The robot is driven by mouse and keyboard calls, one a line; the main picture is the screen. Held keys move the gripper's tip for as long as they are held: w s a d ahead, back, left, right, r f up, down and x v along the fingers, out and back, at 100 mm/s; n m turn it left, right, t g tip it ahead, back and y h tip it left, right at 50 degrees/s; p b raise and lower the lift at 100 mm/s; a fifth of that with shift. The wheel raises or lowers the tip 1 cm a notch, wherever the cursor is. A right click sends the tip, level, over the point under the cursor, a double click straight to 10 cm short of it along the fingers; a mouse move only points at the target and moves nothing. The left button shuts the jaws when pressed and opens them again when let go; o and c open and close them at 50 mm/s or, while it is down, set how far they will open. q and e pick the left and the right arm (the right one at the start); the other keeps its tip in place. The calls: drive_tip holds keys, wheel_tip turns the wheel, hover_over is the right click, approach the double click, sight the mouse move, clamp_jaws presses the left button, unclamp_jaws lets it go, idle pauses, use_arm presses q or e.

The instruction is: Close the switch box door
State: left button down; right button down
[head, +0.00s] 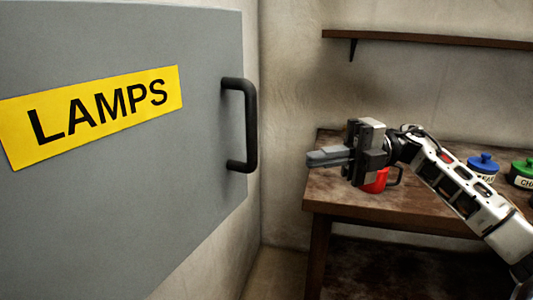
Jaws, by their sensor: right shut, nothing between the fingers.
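The switch box door (120,190) is a large grey panel filling the left of the head view. It carries a yellow label (95,112) reading LAMPS. A black bar handle (250,125) stands upright near the door's right edge. My right gripper (312,158) is shut and empty, its fingers pointing left toward the handle. In the picture it is to the right of the handle and a little lower, with a clear gap between them. The box behind the door is not visible. My left gripper is out of view.
A brown wooden table (330,192) stands at the right. A red mug (376,182) is partly hidden behind my right gripper. A blue-lidded jar (483,167) and a green-lidded jar (523,172) stand further right. A wooden shelf (430,38) is on the wall above.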

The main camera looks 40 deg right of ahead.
drive_tip(key=w+a+p, duration=0.2)
drive_tip(key=w+a, duration=0.3)
drive_tip(key=a, duration=0.2)
drive_tip(key=shift+w+a, duration=0.2)
drive_tip(key=shift+a, duration=0.15)
